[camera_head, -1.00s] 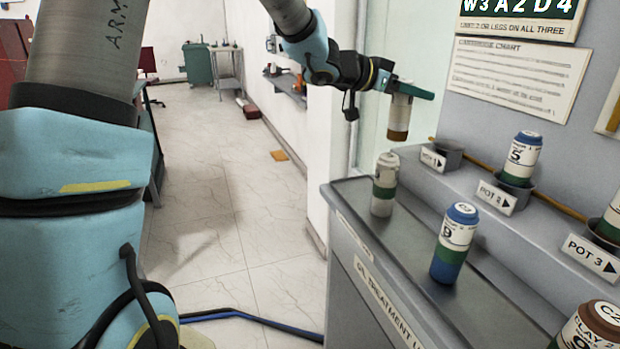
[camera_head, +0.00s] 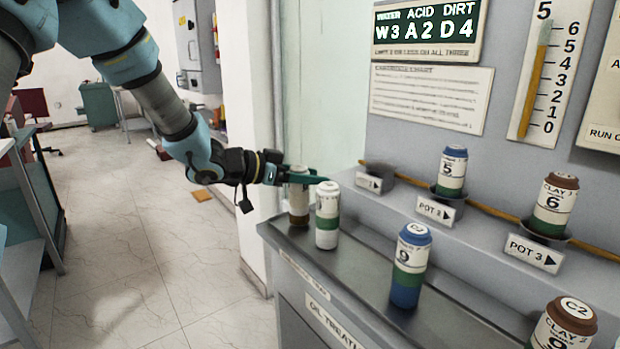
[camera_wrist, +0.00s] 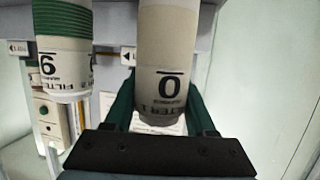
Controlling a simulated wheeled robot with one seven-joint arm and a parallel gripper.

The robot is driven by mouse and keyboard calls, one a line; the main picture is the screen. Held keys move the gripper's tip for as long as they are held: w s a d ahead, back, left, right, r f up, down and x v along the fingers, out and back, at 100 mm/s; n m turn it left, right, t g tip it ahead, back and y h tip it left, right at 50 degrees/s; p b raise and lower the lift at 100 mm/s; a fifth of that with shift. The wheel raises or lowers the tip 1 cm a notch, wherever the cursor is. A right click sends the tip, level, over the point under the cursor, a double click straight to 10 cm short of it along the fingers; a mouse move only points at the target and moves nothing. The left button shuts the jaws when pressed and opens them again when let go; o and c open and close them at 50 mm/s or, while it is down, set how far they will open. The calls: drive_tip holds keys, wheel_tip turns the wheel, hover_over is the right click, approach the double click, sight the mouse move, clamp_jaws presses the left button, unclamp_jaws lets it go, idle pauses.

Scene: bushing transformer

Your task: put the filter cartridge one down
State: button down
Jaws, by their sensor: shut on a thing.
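The filter cartridge one (camera_head: 299,208) is pale with a brown lower band. It stands upright at the left end of the grey bench (camera_head: 350,262), its base appearing level with the bench top. My gripper (camera_head: 302,178) has its green fingers around the upper part and is shut on it. In the wrist view, my gripper (camera_wrist: 160,105) has one finger on each side of the cartridge (camera_wrist: 168,50), whose label shows a 0. A white cartridge with a green band (camera_head: 327,215) stands just right of it; it also shows in the wrist view (camera_wrist: 62,45). Any gap under the held base cannot be told.
A blue and green cartridge (camera_head: 410,265) and a brown-topped one (camera_head: 564,325) stand farther along the bench. On the raised shelf, pot 1 (camera_head: 376,173) looks empty. Cartridges stand in pot 2 (camera_head: 447,191) and pot 3 (camera_head: 545,233). The bench middle has clear room.

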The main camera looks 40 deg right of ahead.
drive_tip(key=shift+f, duration=0.2)
drive_tip(key=shift+f, duration=0.1)
drive_tip(key=shift+c, duration=1.1)
unclamp_jaws()
drive_tip(key=b+v, duration=0.1)
drive_tip(key=v, duration=1.1)
